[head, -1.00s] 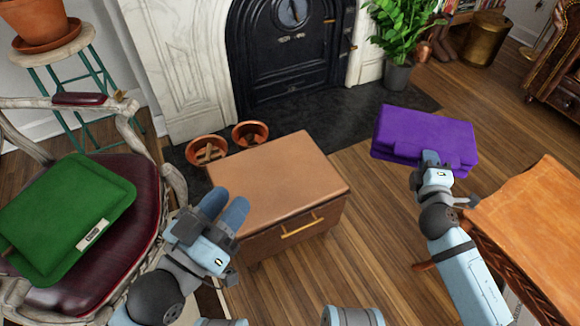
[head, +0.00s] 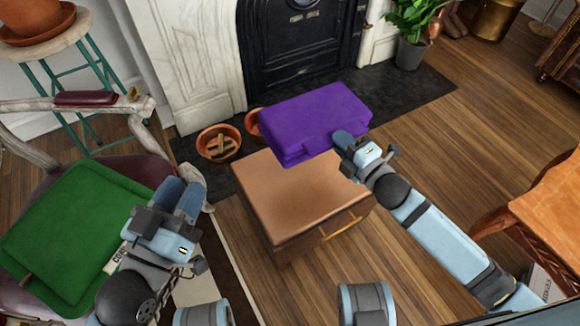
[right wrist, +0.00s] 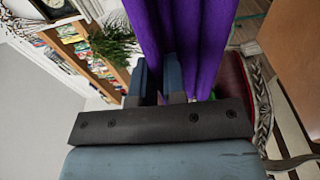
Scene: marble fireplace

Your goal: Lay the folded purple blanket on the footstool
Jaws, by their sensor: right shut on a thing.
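The folded purple blanket (head: 315,120) is held in the air by my right gripper (head: 346,144), which is shut on its near right edge. In the head view the blanket overlaps the back part of the brown leather footstool (head: 295,200), which has a brass handle on its front. I cannot tell the exact height of the blanket above it. In the right wrist view the blanket's folds (right wrist: 208,40) rise from between the fingers (right wrist: 160,80). My left gripper (head: 181,195) is empty, left of the footstool, its fingers a little apart.
A chair with a green cushion (head: 75,235) stands at the left. Terracotta bowls (head: 217,143) sit behind the footstool by the fireplace (head: 300,60). An orange-brown wooden table (head: 550,205) is at the right. The footstool's top is bare.

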